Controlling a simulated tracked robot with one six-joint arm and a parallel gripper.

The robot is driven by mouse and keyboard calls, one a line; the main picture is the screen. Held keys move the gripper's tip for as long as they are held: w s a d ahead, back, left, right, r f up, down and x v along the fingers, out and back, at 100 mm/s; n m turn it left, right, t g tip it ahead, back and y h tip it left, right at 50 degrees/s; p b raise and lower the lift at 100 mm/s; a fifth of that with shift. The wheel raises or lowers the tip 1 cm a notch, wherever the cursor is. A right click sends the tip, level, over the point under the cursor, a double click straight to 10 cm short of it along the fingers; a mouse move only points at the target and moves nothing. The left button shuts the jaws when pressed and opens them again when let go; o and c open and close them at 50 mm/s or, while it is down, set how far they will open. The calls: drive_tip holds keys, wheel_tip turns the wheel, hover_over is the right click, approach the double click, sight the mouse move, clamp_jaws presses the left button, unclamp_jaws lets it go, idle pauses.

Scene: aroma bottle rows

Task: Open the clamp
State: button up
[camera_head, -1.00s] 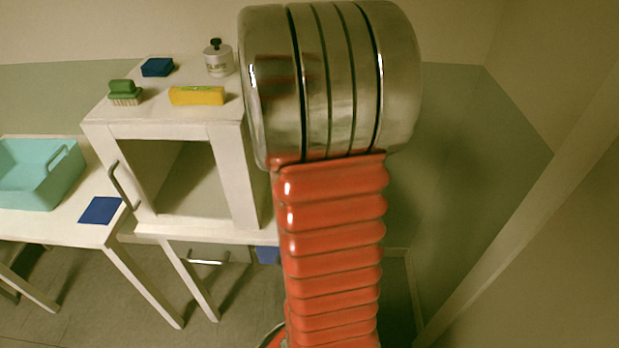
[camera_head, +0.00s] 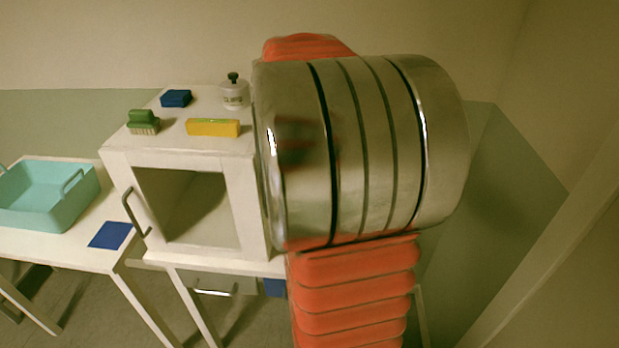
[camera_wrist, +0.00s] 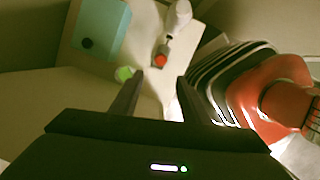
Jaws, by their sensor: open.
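My gripper (camera_wrist: 158,85) shows in the wrist view with its two dark fingers apart and nothing between them. Beyond the fingertips is a pale surface (camera_wrist: 145,40), clear of the fingers. A small pale green thing (camera_wrist: 125,73) shows near the left fingertip, but I cannot tell whether they touch. A red-tipped thing (camera_wrist: 161,57) and a white bottle-like thing (camera_wrist: 178,15) show further off. In the head view my own arm fills the middle and the gripper is not visible.
Walls stand behind and right.

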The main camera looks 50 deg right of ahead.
drive_tip(key=shift+a+r, duration=0.15)
drive_tip(key=shift+a, duration=0.3)
drive_tip(key=shift+c, duration=1.4)
drive_tip(key=a+m+t, duration=0.1)
drive_tip(key=a, duration=0.4)
drive_tip(key=a+r+m+t, duration=0.1)
drive_tip(key=a, duration=0.5)
drive_tip(key=a+r+m, duration=0.1)
drive_tip(key=a, duration=0.4)
drive_tip(key=shift+w+a+r+m+t+h, duration=0.1)
drive_tip(key=shift+w+a+m+t+h, duration=0.1)
drive_tip(key=shift+m+t+h, duration=0.2)
clamp_jaws()
drive_tip(key=s+a+m+t+y, duration=0.1)
drive_tip(key=s+a+m+t, duration=0.1)
drive_tip(key=a, duration=0.6)
drive_tip(key=s+a+f+m+t+y, duration=0.1)
drive_tip(key=a+m+t, duration=0.1)
drive_tip(key=a, duration=0.7)
drive_tip(key=shift+s+f+m+y, duration=0.2)
drive_tip(key=shift+s+m+y, duration=0.2)
drive_tip(key=shift+m, duration=0.5)
drive_tip(key=shift+d, duration=0.15)
